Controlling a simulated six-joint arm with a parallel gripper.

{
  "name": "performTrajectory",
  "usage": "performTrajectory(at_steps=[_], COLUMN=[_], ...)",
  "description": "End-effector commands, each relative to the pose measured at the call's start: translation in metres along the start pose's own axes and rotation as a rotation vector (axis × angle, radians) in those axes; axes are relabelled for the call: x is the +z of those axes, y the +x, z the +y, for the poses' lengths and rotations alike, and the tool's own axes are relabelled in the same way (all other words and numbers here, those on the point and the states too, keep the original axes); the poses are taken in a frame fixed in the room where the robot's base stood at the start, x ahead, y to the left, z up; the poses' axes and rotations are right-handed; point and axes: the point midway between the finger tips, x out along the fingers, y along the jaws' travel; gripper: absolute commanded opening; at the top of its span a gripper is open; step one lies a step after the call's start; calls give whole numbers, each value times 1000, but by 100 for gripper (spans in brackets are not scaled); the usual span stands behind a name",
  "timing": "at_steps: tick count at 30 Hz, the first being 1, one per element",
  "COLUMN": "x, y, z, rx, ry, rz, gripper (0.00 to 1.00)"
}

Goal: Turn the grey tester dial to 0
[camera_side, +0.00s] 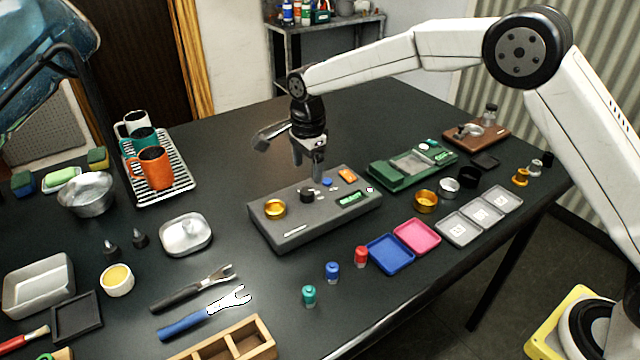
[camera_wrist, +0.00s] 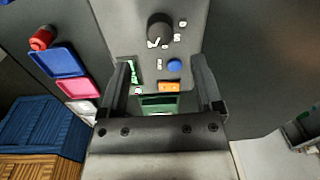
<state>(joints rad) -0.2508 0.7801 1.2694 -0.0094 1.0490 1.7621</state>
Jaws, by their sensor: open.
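The grey tester (camera_side: 300,222) is a box on the dark table, with a brass cup at its left end. Its black dial (camera_side: 307,195) sits near the middle of the top; in the wrist view the dial (camera_wrist: 160,27) has white marks on its lower and right sides. Those marks are too small to read, so the setting cannot be told. My gripper (camera_side: 312,172) is above the tester, close over the dial area, pointing down. In the wrist view my gripper (camera_wrist: 161,62) is open and empty, and the dial lies beyond its fingertips.
The tester also carries a blue button (camera_wrist: 174,65), an orange switch (camera_wrist: 169,87) and a green display (camera_side: 351,199). A green device (camera_side: 385,177) stands behind it to the right. Blue (camera_side: 391,254) and pink (camera_side: 417,236) trays lie in front, with small coloured bottles nearby.

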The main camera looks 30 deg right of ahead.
Motion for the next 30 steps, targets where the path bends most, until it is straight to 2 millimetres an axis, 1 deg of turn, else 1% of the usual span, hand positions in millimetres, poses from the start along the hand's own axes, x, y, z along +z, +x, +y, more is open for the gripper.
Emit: performTrajectory(at_steps=[1, 9, 15, 21, 28, 29, 30], x=[0, 0, 0, 0, 0, 0, 0], y=[6, 39, 58, 66, 66, 66, 66], z=[1, 1, 0, 0, 0, 0, 0], rx=[3, 2, 0, -1, -1, -1, -1], ry=[0, 0, 0, 0, 0, 0, 0], rz=[1, 1, 0, 0, 0, 0, 0], gripper=[84, 84, 84, 84, 84, 77, 64])
